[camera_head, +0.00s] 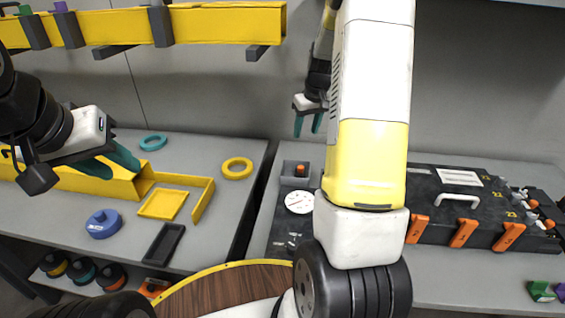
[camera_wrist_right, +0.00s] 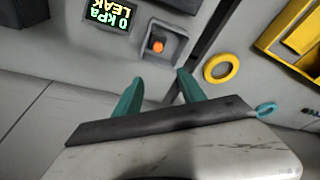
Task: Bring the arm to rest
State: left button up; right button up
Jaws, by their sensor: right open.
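My right gripper (camera_head: 308,124) hangs near the back wall, above and behind the grey workbench. Its teal fingers are apart with nothing between them. In the right wrist view the two fingertips (camera_wrist_right: 161,75) are spread, below a grey square recess with an orange button (camera_wrist_right: 157,46). My right arm runs up the middle of the head view and hides part of the bench. My left gripper (camera_head: 124,173) is at the left, above a yellow tray-like part (camera_head: 120,183). Its teal fingertips look apart and nothing shows between them.
A black case (camera_head: 440,228) with orange latches (camera_head: 463,233) stands on the right. A white gauge (camera_head: 299,202) sits left of my arm. A yellow rail (camera_head: 200,25) spans above.

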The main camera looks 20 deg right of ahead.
jog(key=s+a+r+t+y, duration=0.1)
jog(key=s+a+r+t, duration=0.1)
jog(key=s+a+r, duration=1.15)
jog(key=s+a, duration=0.1)
jog(key=s, duration=0.6)
jog(key=s+a+r+m+t, duration=0.1)
jog(key=s+a+r, duration=0.1)
jog(key=s, duration=0.6)
jog(key=shift+a+r+y, duration=0.25)
jog(key=shift+y, duration=0.15)
jog(key=shift+s, duration=0.1)
